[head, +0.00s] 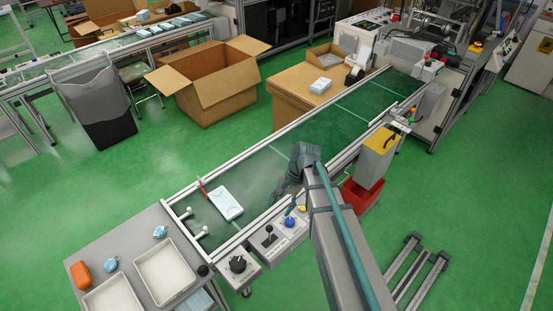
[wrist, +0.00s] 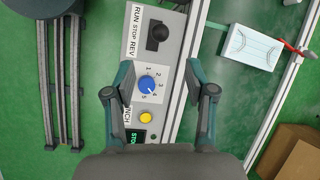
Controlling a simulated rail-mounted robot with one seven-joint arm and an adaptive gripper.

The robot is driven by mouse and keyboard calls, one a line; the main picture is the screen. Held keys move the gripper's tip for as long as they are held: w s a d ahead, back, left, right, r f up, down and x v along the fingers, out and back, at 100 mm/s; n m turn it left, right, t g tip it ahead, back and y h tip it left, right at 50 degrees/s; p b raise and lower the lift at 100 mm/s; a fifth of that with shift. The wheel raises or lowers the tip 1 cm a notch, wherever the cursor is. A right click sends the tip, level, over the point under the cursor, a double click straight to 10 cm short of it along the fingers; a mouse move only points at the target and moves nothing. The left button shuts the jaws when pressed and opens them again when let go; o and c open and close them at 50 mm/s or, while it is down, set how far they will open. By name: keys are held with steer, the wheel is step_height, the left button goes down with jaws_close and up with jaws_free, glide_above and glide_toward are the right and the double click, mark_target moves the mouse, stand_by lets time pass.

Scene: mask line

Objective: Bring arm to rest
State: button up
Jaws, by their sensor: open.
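My arm (head: 345,250) reaches from the lower right over the near edge of the green conveyor (head: 265,178). My gripper (wrist: 158,75) is open in the wrist view, with nothing between its fingers. It hangs over the control panel (wrist: 170,60), its fingers on either side of the blue numbered knob (wrist: 150,88) as seen from above. I cannot tell its height over the panel. The black lever (wrist: 157,36) by the RUN STOP REV label and a yellow button (wrist: 146,117) are close by. In the head view my arm's end hides part of the conveyor edge.
A pale blue mask stack (head: 226,203) lies on the conveyor beside a red arm (head: 203,187). A side table (head: 140,235) with white trays stands lower left. A yellow-topped box (head: 375,158) and red bin (head: 358,196) stand right of my arm. Green floor (head: 450,190) is open farther right.

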steer(key=s+d+f+n+h, duration=0.1)
steer(key=s+d+f+n, duration=0.15)
steer(key=f, duration=0.25)
steer(key=s+d+f+n+h, duration=0.1)
steer(key=s+d+f+n, duration=0.1)
steer(key=s+f, duration=0.3)
steer(key=s+d+f+n+g, duration=0.1)
steer(key=s+d+f, duration=0.1)
steer(key=s+f, duration=0.4)
steer(key=s+d+f+g+h+b, duration=0.1)
steer(key=s+f, duration=0.5)
steer(key=s, duration=0.7)
steer(key=s+d+f+n+g+h+b, duration=0.1)
steer(key=s+d+f+g, duration=0.1)
steer(key=s+f, duration=0.4)
steer(key=s+d, duration=0.1)
steer(key=s, duration=0.2)
steer(key=shift+s+d+n, duration=0.2)
steer(key=shift+s+n, duration=0.15)
